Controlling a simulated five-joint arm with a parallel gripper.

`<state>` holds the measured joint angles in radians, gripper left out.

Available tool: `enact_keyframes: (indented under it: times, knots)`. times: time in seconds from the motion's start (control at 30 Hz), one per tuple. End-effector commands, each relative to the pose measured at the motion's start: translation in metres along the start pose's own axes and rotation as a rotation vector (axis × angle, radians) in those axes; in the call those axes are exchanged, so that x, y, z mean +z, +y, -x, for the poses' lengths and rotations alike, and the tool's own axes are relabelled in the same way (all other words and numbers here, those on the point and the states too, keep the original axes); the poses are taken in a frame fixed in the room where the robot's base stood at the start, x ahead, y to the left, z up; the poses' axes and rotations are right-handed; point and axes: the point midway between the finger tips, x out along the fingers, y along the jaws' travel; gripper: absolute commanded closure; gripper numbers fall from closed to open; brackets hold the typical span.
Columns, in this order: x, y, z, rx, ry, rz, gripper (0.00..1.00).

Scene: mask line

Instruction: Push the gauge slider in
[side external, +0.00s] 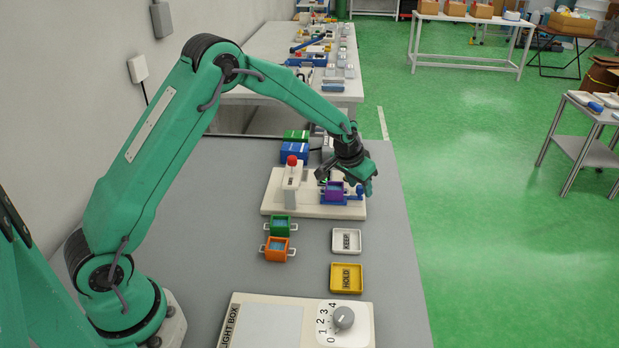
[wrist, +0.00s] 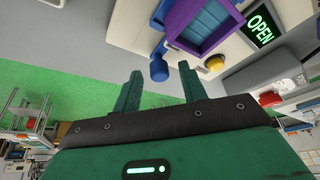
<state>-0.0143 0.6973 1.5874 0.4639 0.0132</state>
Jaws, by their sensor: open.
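The gauge slider is a blue piece with a round blue knob (side external: 360,190) on its outer right end, on a white base (side external: 277,206). A purple tray (side external: 334,191) with a blue inside sits on it. My gripper (side external: 367,181) is open and close to the knob. In the wrist view my gripper (wrist: 159,82) has its fingers apart, with the blue knob (wrist: 158,68) showing between and beyond the tips. The purple tray (wrist: 207,45) is above it there. I cannot tell whether a finger touches the knob.
A lit OPEN sign (wrist: 262,22) and a yellow button (wrist: 215,63) are near the tray. A red-topped post (side external: 292,178) stands on the base. Green (side external: 280,226) and orange (side external: 277,248) handled trays, KEEP (side external: 346,240) and HOLD (side external: 346,278) trays, and a dial box (side external: 265,320) lie nearer.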

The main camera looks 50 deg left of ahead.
Motion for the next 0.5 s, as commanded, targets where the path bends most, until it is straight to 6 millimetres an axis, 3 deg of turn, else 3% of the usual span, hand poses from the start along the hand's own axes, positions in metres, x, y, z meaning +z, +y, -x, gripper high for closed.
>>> enact_keyframes:
  times: [0.03, 0.23, 0.5]
  knots:
    - [0.0, 0.0, 0.0001, 0.0, 0.0, 0.0, 0.62]
    - [0.0, 0.0, 0.0002, 0.0, 0.0, 0.0, 1.0]
    - [0.0026, -0.0031, 0.0014, -0.002, -0.001, 0.001, 1.0]
